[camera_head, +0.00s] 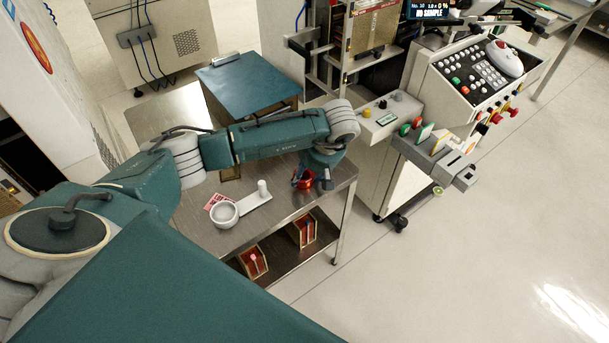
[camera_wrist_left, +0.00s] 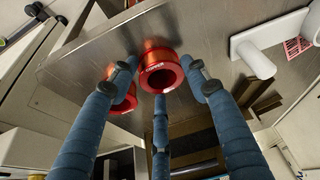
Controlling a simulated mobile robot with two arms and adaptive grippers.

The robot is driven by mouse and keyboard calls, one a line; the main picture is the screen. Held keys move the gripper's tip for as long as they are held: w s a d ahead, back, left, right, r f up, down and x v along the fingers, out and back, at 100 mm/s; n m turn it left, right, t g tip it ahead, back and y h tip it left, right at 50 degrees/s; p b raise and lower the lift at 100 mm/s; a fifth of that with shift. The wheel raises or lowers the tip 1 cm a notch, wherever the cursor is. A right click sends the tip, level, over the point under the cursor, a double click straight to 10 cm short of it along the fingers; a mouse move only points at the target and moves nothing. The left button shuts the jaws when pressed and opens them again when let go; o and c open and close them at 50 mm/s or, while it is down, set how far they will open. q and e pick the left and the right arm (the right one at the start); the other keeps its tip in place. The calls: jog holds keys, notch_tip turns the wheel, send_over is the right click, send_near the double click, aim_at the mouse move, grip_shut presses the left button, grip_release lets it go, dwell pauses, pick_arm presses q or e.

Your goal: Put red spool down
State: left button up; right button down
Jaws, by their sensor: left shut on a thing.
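The red spool (camera_head: 303,180) is at the right end of the steel table, partly hidden by my left gripper (camera_head: 316,182). In the left wrist view the red spool (camera_wrist_left: 161,71) sits between the blue fingers of my left gripper (camera_wrist_left: 158,88), which is shut on it. A second red rounded shape (camera_wrist_left: 124,98) shows behind one finger; I cannot tell whether it belongs to the same spool. The spool is at or very close to the steel tabletop (camera_head: 283,214); I cannot tell whether it touches. My right gripper is not in view.
Boxes with red contents (camera_head: 253,262) sit on the lower shelf. A control console (camera_head: 470,90) stands to the right.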

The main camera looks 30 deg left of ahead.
pick_arm(q)
jog(key=shift+s, duration=0.15)
jog(key=o, duration=1.1)
jog(key=shift+o, duration=0.2)
jog(key=shift+r, duration=0.15)
jog(key=p+v, duration=0.8)
jog(key=v, duration=0.4)
jog(key=shift+d, duration=0.1)
